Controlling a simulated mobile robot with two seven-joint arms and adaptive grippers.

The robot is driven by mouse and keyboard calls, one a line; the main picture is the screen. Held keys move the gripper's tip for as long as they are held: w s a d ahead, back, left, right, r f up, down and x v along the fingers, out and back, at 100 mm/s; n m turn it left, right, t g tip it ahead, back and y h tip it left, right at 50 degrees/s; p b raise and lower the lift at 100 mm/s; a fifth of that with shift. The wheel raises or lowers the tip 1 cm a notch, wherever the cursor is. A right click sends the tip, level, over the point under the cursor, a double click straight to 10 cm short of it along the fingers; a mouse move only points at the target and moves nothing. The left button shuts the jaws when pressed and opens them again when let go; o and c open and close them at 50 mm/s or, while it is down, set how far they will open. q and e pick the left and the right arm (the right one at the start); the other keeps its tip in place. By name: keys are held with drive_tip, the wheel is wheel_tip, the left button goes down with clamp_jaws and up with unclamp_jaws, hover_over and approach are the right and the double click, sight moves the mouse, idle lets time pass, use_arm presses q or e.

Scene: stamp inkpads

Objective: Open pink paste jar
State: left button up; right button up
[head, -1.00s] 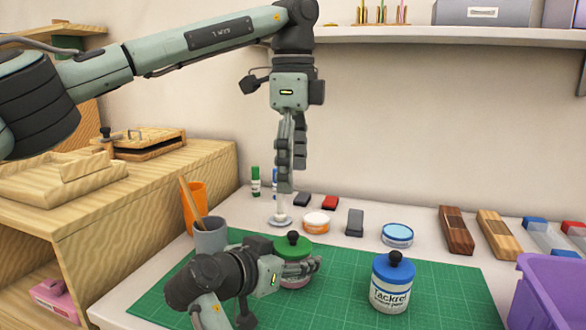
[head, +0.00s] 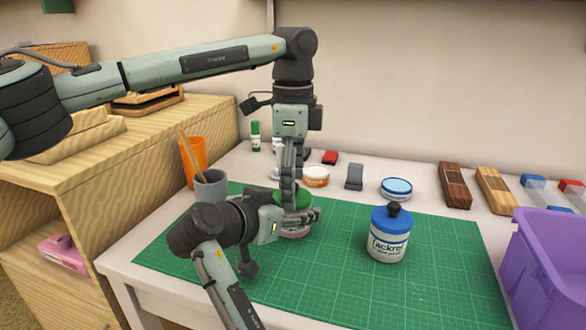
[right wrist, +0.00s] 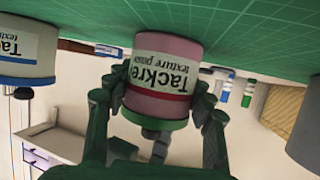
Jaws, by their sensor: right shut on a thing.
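The pink paste jar (head: 294,234) stands upright on the green cutting mat, with its green lid (head: 303,198) on top. My right gripper (head: 312,217) lies level beside it and is shut on the jar's body. The right wrist view, which is upside down, shows the pink jar (right wrist: 160,60) with a "Tackre" label between the fingers, and the green lid (right wrist: 150,119). My left gripper (head: 289,203) points straight down at the lid, its tips hiding the knob in the head view. I cannot tell whether it is shut.
A blue-lidded jar (head: 389,233) stands to the right on the mat (head: 440,270). A grey cup (head: 211,187) and orange cup (head: 195,155) stand at the left. Inkpads and wooden blocks line the back. A purple bin (head: 545,265) is at the right edge.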

use_arm(q)
drive_tip(key=c, duration=1.4)
drive_tip(key=shift+r, duration=0.2)
drive_tip(key=shift+r, duration=0.95)
drive_tip(key=shift+r, duration=2)
use_arm(e)
drive_tip(key=o, duration=1.8)
drive_tip(key=shift+c, duration=0.2)
